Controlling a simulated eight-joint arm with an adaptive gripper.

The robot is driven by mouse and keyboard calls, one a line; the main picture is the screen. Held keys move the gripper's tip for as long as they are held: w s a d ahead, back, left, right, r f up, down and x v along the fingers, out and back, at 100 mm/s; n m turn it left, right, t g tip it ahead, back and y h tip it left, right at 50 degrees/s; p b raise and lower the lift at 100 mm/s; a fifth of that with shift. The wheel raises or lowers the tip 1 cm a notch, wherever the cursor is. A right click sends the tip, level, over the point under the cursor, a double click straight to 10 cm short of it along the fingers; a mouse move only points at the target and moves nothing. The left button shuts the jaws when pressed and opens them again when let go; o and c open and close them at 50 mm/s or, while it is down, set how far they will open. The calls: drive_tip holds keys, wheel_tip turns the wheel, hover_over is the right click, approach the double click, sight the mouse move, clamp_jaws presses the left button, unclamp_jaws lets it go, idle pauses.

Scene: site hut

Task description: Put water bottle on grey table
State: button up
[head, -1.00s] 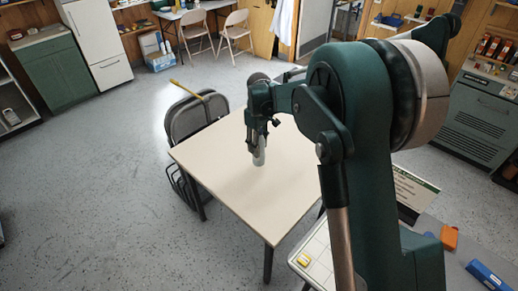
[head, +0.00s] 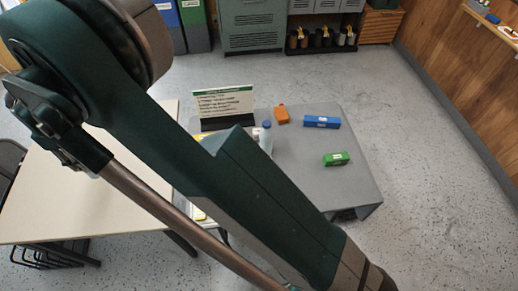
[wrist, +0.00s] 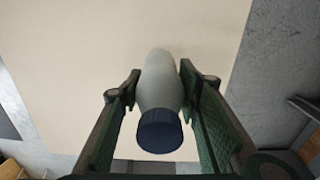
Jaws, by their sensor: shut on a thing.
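The held water bottle (wrist: 160,82) has a pale grey-white body and a dark blue cap (wrist: 160,131). In the wrist view my gripper (wrist: 160,84) is shut on its body, one finger on each side. The cream table (wrist: 80,50) lies behind it; I cannot tell whether the bottle touches it. The grey table (head: 310,165) is in the middle right of the head view, beyond my arm. A second pale bottle (head: 266,138) with a blue cap stands on its left part, partly hidden by my arm. Gripper and held bottle do not show in the head view.
On the grey table are a sign (head: 226,103), an orange item (head: 282,115), a blue box (head: 321,122) and a green box (head: 336,159). Its front right is bare. The cream table (head: 75,200) adjoins at left. A wooden wall (head: 455,80) stands right.

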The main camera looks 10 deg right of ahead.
drive_tip(key=w+d+m, duration=0.2)
drive_tip(key=w+d, duration=0.5)
drive_tip(key=d, duration=0.8)
drive_tip(key=w+d+m, duration=0.3)
drive_tip(key=w+d, duration=0.4)
drive_tip(key=d, duration=0.8)
drive_tip(key=w+d+m, duration=0.2)
drive_tip(key=w+d, duration=0.5)
drive_tip(key=d, duration=0.8)
drive_tip(key=s+d+m+b, duration=0.15)
drive_tip(key=d+m, duration=0.25)
drive_tip(key=d, duration=2.4)
drive_tip(key=s+d+m, duration=0.2)
drive_tip(key=s+d, duration=0.3)
drive_tip(key=d, duration=0.5)
drive_tip(key=s+d+m, duration=0.2)
drive_tip(key=s+d, duration=0.2)
drive_tip(key=d, duration=0.5)
drive_tip(key=shift+s+d+r, duration=0.15)
drive_tip(key=shift+s+d, duration=0.2)
drive_tip(key=shift+s, duration=0.05)
wheel_tip(320, 180, down, 6)
drive_tip(key=shift+f, duration=0.25)
